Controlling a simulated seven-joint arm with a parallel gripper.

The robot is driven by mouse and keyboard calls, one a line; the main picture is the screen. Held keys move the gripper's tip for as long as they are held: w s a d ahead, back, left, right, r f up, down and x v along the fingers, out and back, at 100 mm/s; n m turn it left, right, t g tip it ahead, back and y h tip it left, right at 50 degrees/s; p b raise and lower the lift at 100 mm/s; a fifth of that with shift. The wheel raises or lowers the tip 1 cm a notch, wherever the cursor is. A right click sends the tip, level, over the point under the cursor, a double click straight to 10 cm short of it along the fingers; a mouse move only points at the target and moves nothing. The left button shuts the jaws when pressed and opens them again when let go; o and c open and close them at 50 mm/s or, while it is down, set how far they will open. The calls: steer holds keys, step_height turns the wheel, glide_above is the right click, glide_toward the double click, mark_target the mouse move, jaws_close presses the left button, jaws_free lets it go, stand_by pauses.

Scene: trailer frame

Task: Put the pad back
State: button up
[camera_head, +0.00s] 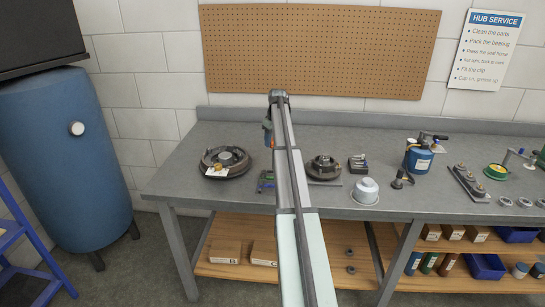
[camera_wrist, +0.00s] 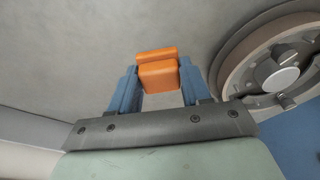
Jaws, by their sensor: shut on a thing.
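My gripper (camera_wrist: 159,90) has its two blue fingers on either side of an orange block-like pad (camera_wrist: 159,76), and is shut on it. In the head view my gripper (camera_head: 267,126) is above the back of the bench, partly hidden by my arm, with a bit of orange (camera_head: 268,142) showing. In the wrist view a round drum-like part with a metal hub (camera_wrist: 283,76) is to the right of the pad, apart from it. What lies straight under the pad looks like plain grey surface.
The grey bench (camera_head: 215,206) carries a round brake-like assembly (camera_head: 240,168) at left, a dark hub part (camera_head: 324,168), a pale cup-like part (camera_head: 365,192), a blue can (camera_head: 420,158) and a dark rail of parts (camera_head: 468,184). A pegboard (camera_head: 320,50) stands behind.

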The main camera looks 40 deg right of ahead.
steer(key=shift+f, duration=3.75)
steer(key=shift+f, duration=0.1)
steer(key=o, duration=1.1)
steer(key=r, duration=0.4)
steer(key=s+r, duration=0.1)
steer(key=r, duration=0.7)
steer(key=shift+s, duration=0.4)
